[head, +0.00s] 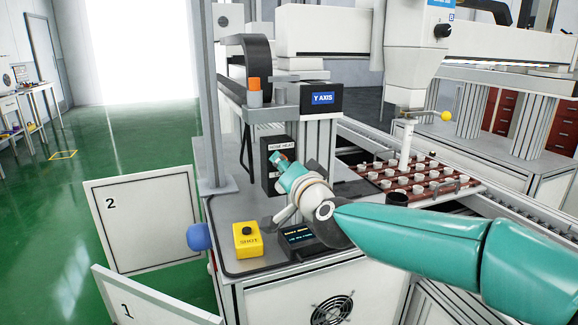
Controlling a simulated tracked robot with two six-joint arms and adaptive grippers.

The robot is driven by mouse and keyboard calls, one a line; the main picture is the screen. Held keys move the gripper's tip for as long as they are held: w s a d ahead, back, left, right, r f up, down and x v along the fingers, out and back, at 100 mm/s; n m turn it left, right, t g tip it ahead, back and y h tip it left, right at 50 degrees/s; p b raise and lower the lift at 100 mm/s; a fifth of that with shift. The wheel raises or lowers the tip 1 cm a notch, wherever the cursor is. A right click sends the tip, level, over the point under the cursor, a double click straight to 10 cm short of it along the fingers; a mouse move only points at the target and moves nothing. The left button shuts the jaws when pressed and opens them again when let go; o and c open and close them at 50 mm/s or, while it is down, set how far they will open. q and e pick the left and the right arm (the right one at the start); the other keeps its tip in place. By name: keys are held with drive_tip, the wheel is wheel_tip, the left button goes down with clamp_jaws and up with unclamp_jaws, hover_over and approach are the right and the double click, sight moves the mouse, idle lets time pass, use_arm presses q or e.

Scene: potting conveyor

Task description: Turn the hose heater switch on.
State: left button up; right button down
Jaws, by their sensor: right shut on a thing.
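The hose heater box (273,146) is a dark upright box on the bench below the Y AXIS unit, with a white label whose visible letters read like "HOSE HEAT". My right gripper (281,160) reaches in from the right and is at the front of this box, just below the label. It is shut on the hose heater switch. The gripper and my wrist cover most of the switch, so its on or off position cannot be told. A small reddish spot shows at the gripper's tip. My left gripper is not in view.
A yellow SHOT button box (247,241) and a dark display unit (297,238) stand in front, the display partly behind my wrist. A brown tray of small cups (465,185) lies at the right under a white nozzle (406,150). Open panels 2 (145,225) and 1 (150,302) stand left.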

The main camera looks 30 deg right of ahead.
drive_tip(key=c, duration=1.2)
unclamp_jaws()
drive_tip(key=shift+s+d+r, duration=0.1)
drive_tip(key=shift+d, duration=0.15)
drive_tip(key=shift+a, duration=0.1)
drive_tip(key=v, duration=1.2)
